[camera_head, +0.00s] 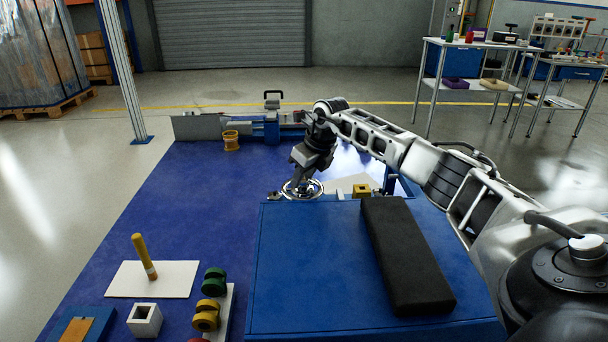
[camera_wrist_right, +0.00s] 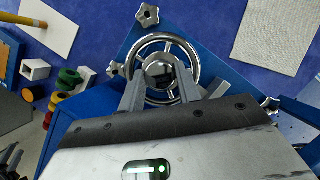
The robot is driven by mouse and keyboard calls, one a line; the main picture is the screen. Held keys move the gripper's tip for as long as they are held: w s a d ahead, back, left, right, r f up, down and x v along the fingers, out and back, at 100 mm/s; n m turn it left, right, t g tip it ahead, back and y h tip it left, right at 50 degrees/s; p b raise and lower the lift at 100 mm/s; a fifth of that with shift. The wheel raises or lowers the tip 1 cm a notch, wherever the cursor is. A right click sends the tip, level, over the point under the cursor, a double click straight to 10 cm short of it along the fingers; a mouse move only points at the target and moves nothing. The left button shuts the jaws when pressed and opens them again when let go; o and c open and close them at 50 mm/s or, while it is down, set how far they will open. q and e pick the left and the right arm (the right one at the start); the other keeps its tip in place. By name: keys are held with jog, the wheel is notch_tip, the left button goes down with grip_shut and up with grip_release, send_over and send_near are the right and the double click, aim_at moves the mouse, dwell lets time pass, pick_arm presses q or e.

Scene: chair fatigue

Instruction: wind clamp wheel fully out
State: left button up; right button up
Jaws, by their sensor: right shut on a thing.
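The clamp wheel (camera_head: 302,189) is a shiny metal handwheel with a round hub, at the far edge of the blue box. It also shows in the right wrist view (camera_wrist_right: 187,50), with its rim, spokes and ball-like hub visible. My right gripper (camera_head: 303,180) reaches down onto the wheel from above. In the right wrist view its two fingers (camera_wrist_right: 160,82) lie over the near part of the wheel, one on each side of the hub, and are shut on it. The exact contact is partly hidden by the fingers. My left gripper is not in view.
A black pad (camera_head: 405,255) lies on the blue box (camera_head: 300,270). Star-shaped knobs (camera_wrist_right: 147,15) sit near the wheel. A yellow block (camera_head: 361,190) is just right of it. A white plate (camera_head: 150,279) with a yellow-handled tool lies at left, near a white square tube (camera_head: 145,320).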

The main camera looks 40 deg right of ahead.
jog(key=o, duration=1)
jog(key=shift+c, duration=0.2)
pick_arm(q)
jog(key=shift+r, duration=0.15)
pick_arm(e)
jog(key=p+v, duration=0.2)
jog(key=v, duration=0.7)
notch_tip(320, 180, up, 6)
jog(key=p, duration=0.1)
send_over(314, 192)
jog(key=s, duration=0.3)
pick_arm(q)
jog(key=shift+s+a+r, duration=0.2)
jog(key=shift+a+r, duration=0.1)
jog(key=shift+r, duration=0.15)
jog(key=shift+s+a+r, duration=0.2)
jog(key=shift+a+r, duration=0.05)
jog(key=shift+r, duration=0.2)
pick_arm(e)
jog(key=shift+d+r, duration=0.1)
jog(key=shift+r, duration=0.2)
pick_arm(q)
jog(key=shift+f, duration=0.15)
